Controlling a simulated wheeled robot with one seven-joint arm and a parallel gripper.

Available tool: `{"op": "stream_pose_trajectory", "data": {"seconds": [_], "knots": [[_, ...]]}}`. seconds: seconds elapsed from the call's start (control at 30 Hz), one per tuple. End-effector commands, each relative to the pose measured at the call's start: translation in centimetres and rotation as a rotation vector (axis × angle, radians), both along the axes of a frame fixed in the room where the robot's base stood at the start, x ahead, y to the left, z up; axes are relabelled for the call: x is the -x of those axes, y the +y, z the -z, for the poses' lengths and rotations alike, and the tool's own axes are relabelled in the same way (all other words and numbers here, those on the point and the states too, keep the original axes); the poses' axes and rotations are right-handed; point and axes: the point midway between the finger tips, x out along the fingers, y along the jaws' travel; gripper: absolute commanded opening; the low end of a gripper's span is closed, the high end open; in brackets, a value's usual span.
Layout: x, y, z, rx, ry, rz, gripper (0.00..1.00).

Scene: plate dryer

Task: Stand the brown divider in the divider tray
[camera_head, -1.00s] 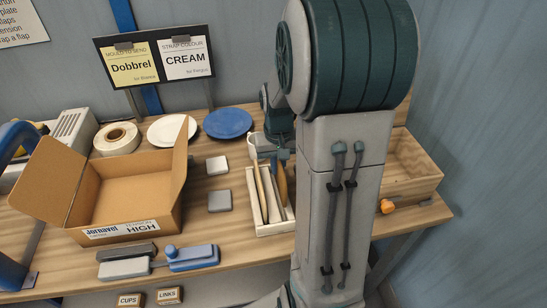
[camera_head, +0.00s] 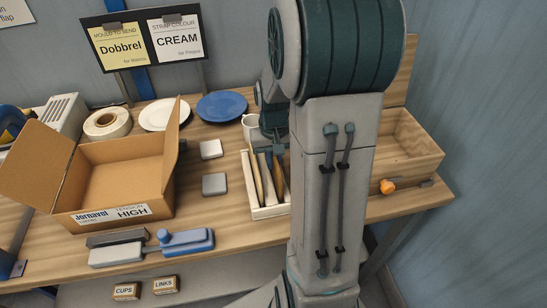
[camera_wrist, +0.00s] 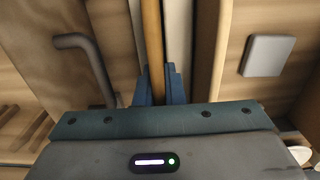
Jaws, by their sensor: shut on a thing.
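The divider tray (camera_head: 271,211) is a pale wooden box standing on the bench, partly behind my arm. A tan divider (camera_head: 255,181) and a pale divider (camera_head: 266,180) stand in it. The brown divider (camera_head: 280,176) is at the tray's right side, upright and slightly tilted, its lower part appearing within the walls. My gripper (camera_head: 273,146) is above the tray, shut on the brown divider; in the wrist view the gripper's blue fingers (camera_wrist: 159,88) flank the brown divider (camera_wrist: 153,42). Whether its lower edge touches the tray floor is hidden.
An open cardboard box (camera_head: 120,180) is to the left, a blue plate (camera_head: 222,107) behind, and a wooden bin (camera_head: 412,150) to the right.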

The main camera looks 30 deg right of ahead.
Motion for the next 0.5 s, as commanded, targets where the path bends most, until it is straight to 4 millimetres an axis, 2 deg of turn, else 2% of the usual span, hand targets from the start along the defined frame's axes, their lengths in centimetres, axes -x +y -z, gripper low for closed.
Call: {"op": "stream_pose_trajectory", "data": {"seconds": [0.17,0.47,0.5], "knots": [[0.01,0.01,0.86,0.0,0.0,0.0,0.0],[0.01,0.0,0.87,0.0,0.0,0.0,0.0],[0.01,0.0,0.87,0.0,0.0,0.0,0.12]]}}
